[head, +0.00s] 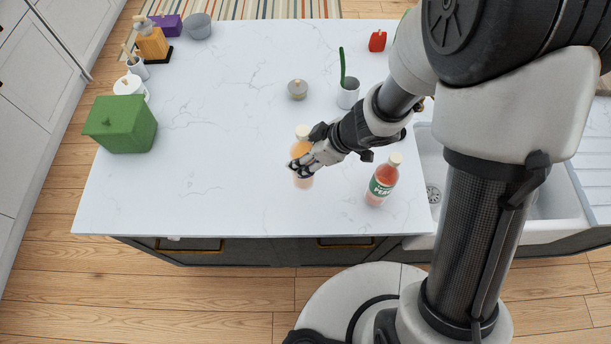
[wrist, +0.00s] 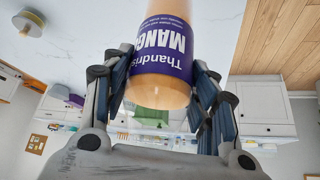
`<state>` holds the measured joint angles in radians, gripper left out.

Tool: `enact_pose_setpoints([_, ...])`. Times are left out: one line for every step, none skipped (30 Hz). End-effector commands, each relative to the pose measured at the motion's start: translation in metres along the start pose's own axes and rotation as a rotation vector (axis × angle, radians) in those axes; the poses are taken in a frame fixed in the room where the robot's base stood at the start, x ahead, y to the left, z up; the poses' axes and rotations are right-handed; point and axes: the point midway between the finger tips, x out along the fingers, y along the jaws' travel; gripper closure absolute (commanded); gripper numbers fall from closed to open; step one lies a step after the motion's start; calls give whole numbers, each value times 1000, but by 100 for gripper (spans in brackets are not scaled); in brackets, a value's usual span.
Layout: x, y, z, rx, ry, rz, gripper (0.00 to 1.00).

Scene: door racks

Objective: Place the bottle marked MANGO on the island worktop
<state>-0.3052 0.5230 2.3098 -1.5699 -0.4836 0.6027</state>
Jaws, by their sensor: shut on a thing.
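The MANGO bottle (head: 302,136) is orange with a pale cap and stands upright in the head view, near the front of the island worktop (head: 230,195). In the wrist view its purple label (wrist: 168,42) reads "Thandris MANG", with the end cut off. My gripper (head: 299,165) is shut on the bottle, with a finger on each side in the wrist view (wrist: 160,75). I cannot tell whether the bottle's base touches the worktop. A second bottle (head: 382,180), reddish with a green label that seems to read PEAR, stands to the right.
A green box (head: 120,124), a white jar (head: 131,88) and a grey bowl (head: 198,26) are at left. A sink (head: 432,180) lies right. The front-left worktop is clear.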

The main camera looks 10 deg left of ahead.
Motion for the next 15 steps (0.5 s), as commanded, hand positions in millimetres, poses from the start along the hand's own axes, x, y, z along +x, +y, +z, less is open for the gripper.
enact_pose_setpoints([14,0,9,2,1,-1,90])
enact_pose_setpoints([18,0,11,2,1,-1,90])
enact_pose_setpoints([23,0,14,1,2,0,90])
enact_pose_setpoints([26,1,16,1,2,1,90])
enact_pose_setpoints([28,1,17,0,2,1,90])
enact_pose_setpoints([30,1,19,0,2,1,90])
enact_pose_setpoints([31,1,19,0,2,1,90])
enact_pose_setpoints([32,1,20,1,3,2,90])
enact_pose_setpoints([34,1,21,1,3,2,90])
enact_pose_setpoints([36,1,22,0,2,1,90])
enact_pose_setpoints([39,1,24,0,2,1,90])
enact_pose_setpoints([44,1,28,0,2,1,90])
enact_pose_setpoints([49,1,31,2,2,1,90])
enact_pose_setpoints([54,0,34,1,1,0,90])
enact_pose_setpoints([59,1,37,2,2,0,90])
